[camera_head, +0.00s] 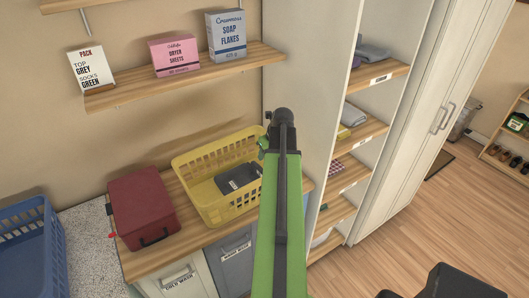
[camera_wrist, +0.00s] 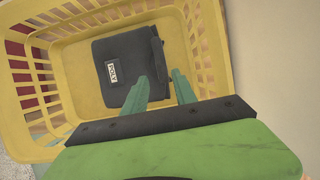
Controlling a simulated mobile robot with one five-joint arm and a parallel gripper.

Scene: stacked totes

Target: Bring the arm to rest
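My green arm (camera_head: 280,215) extends forward and up over the worktop, in front of the yellow basket's right side. In the wrist view, my gripper (camera_wrist: 162,88) shows two teal fingers standing apart with nothing between them. It is above the yellow basket (camera_wrist: 60,24), pointing down into it. A dark grey folded item (camera_wrist: 122,62) with a "POLY" label lies flat in the basket, below the fingertips. In the head view the basket (camera_head: 190,190) stands upright on the worktop, and the item (camera_head: 236,178) shows inside it. The arm hides most of the gripper there.
A red box (camera_head: 140,205) stands left of the basket on the wooden worktop (camera_head: 165,258). A blue basket (camera_head: 30,245) is at far left. A wall shelf (camera_head: 190,80) with several boxes is above. A tall cabinet (camera_head: 310,90) stands close on the right. The right floor is largely clear.

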